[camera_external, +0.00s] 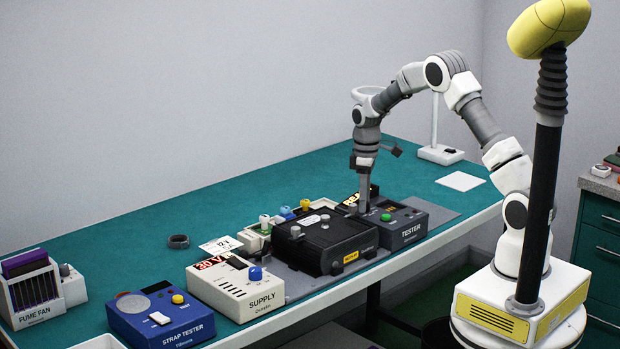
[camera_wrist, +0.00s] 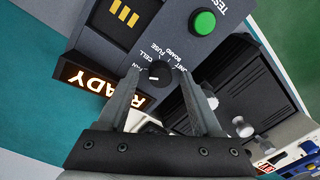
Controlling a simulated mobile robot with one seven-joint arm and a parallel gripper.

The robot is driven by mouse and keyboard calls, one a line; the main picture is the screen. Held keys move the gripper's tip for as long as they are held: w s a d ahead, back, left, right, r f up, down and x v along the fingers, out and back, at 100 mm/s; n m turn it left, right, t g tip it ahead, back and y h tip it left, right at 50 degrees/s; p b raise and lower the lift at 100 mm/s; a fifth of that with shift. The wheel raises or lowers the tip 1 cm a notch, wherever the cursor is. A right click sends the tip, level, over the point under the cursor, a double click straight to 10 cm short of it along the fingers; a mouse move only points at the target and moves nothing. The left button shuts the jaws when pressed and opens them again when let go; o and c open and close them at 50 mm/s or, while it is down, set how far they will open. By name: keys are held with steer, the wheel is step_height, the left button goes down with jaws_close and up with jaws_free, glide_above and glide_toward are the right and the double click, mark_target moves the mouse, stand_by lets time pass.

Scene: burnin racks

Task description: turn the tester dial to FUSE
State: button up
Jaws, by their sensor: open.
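The tester (camera_external: 408,222) is a dark grey box with a green button and a lit amber display. In the wrist view its face (camera_wrist: 225,50) shows the display reading READY, a green button and a small round black dial (camera_wrist: 158,74). Labels CELL, FUSE, UNIT and BOARD are printed around the dial. A white mark shows on the dial, but which label it points to I cannot tell surely. My gripper (camera_external: 364,208) points down over the tester. In the wrist view my gripper (camera_wrist: 157,77) is open, with its fingers on either side of the dial; contact is unclear.
A black box with knobs (camera_external: 322,240) stands left of the tester, close to my gripper. The supply (camera_external: 236,290), strap tester (camera_external: 160,318) and fume fan (camera_external: 32,285) stand farther left. A lamp base (camera_external: 440,154) stands behind. The back of the green bench is mostly clear.

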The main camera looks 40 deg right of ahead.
jaws_close()
steer(key=shift+m, duration=0.3)
steer(key=m, duration=0.3)
steer(key=shift+m, duration=0.4)
steer(key=m, duration=0.3)
steer(key=shift+m, duration=0.3)
steer(key=m, duration=0.3)
steer(key=shift+m+t, duration=0.3)
steer(key=shift+m+p, duration=0.3)
steer(key=shift+m, duration=1.8)
